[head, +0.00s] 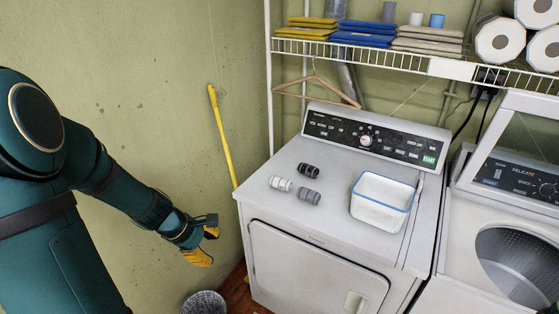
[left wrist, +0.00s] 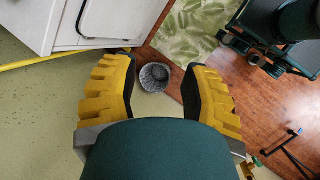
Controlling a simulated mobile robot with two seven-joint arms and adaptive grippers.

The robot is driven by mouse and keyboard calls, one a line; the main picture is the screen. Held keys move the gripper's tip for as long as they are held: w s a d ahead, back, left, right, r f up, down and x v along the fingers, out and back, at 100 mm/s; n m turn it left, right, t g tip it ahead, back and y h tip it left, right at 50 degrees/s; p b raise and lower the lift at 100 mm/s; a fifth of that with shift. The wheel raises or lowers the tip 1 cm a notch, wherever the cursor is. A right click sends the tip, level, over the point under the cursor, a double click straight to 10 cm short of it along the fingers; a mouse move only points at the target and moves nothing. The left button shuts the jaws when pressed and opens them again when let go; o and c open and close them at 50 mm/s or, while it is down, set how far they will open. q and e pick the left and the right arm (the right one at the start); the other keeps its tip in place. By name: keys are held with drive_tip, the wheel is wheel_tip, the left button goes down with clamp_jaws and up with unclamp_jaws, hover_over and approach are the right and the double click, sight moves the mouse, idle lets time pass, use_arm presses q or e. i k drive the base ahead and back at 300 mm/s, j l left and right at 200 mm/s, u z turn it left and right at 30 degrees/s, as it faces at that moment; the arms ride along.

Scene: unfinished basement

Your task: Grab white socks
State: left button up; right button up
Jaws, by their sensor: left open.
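Rolled white socks (head: 281,184) lie on top of the white dryer (head: 262,207), near its left edge. Rolled grey socks (head: 309,197) lie just right of them, and rolled black socks (head: 309,170) lie behind. My left gripper (head: 207,244) hangs left of the dryer, lower than its top and apart from the socks. In the left wrist view its yellow fingers (left wrist: 161,80) are spread wide with nothing between them. The white socks do not show in the left wrist view. My right gripper is not clearly seen in either view.
A white basket with a blue rim (head: 382,201) stands on the dryer's right side. A wire shelf (head: 400,51) crosses above, with a hanger (head: 317,88) below it. A yellow pole (head: 222,137) leans at the wall. A grey bin (head: 204,303) stands on the floor.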

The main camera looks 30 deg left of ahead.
sight(281, 183)
drive_tip(key=i+j+z, duration=0.35)
drive_tip(key=j, duration=0.3)
drive_tip(key=i+j+z, duration=0.35)
drive_tip(key=i+j, duration=0.15)
drive_tip(key=j, duration=0.3)
